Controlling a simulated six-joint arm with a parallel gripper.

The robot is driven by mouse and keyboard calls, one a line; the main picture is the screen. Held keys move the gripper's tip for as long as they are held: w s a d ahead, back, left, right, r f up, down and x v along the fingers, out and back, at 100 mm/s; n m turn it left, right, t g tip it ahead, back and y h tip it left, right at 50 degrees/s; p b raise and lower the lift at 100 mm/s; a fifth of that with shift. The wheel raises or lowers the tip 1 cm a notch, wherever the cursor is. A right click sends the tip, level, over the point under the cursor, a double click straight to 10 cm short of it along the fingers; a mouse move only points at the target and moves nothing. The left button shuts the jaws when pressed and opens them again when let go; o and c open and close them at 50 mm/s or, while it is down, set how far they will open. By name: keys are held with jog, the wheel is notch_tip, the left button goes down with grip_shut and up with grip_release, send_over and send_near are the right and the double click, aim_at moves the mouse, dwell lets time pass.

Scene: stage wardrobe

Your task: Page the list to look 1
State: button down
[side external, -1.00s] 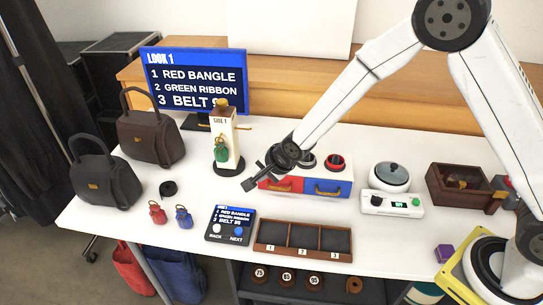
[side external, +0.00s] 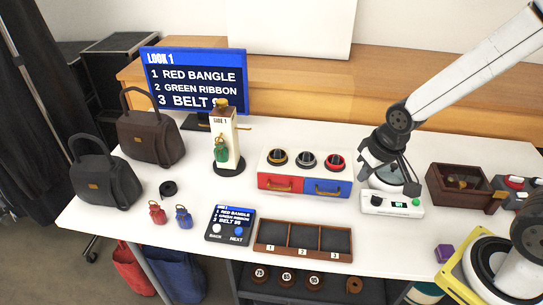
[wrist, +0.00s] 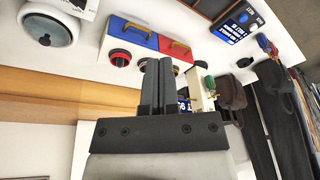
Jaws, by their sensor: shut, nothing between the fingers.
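The large screen (side external: 200,72) at the back left reads "LOOK 1" with a list: red bangle, green ribbon, and a belt whose number is partly hidden by a stand. The small console (side external: 229,223) near the table's front shows the same list. It has a white BACK button (side external: 216,229) and a blue NEXT button (side external: 238,231). The console also shows upside down in the wrist view (wrist: 237,22). My gripper (side external: 411,187) is shut and empty, over the white scale at the right, well away from the console. Its closed fingers (wrist: 157,78) fill the middle of the wrist view.
A cream stand (side external: 228,140) with a green pouch stands in front of the screen. A red and blue drawer unit (side external: 305,184) with several dials sits mid-table. A three-slot tray (side external: 262,247) lies right of the console. The white scale (side external: 392,205) is below my gripper.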

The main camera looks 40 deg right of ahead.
jog(key=shift+s+d+r+n, duration=0.1)
jog(key=shift+s+d+n, duration=0.15)
jog(key=shift+s, duration=0.3)
jog(key=shift+s+d+n, duration=0.1)
jog(key=shift+s+n, duration=0.25)
jog(key=shift+s, duration=0.2)
dwell(0.8)
